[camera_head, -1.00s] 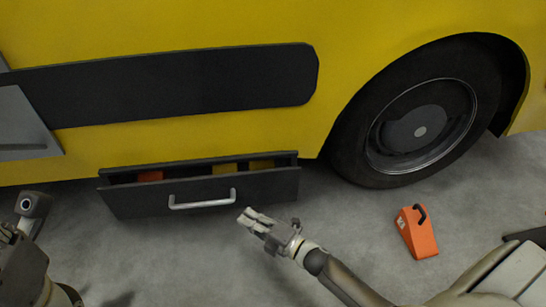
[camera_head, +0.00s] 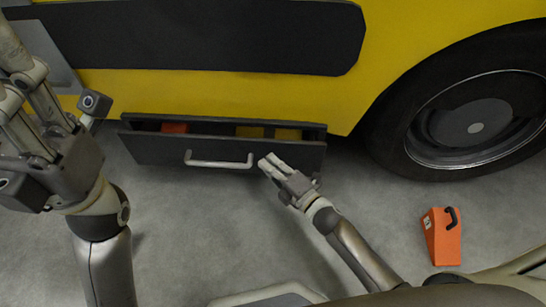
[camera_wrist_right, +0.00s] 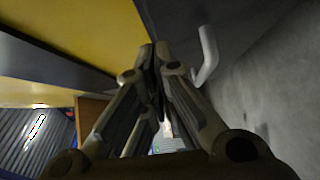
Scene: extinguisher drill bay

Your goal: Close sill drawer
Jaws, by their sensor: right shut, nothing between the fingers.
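The dark sill drawer (camera_head: 150,151) sticks out from under the yellow vehicle, with its top showing open. Its pale bar handle (camera_head: 218,164) is on the front face, and the handle also shows in the right wrist view (camera_wrist_right: 207,55). My right gripper (camera_head: 268,163) is shut and empty, its tips at the drawer front just right of the handle. I cannot tell whether they touch the front. In the right wrist view its fingers (camera_wrist_right: 154,50) are together. My left gripper (camera_head: 25,105) is raised at the left, and its opening is unclear.
A red-orange item (camera_head: 174,127) and yellow items (camera_head: 250,131) lie in the drawer. The vehicle's wheel (camera_head: 470,125) stands to the right. An orange wheel chock (camera_head: 441,240) rests on the grey floor (camera_head: 210,230). The floor before the drawer is clear.

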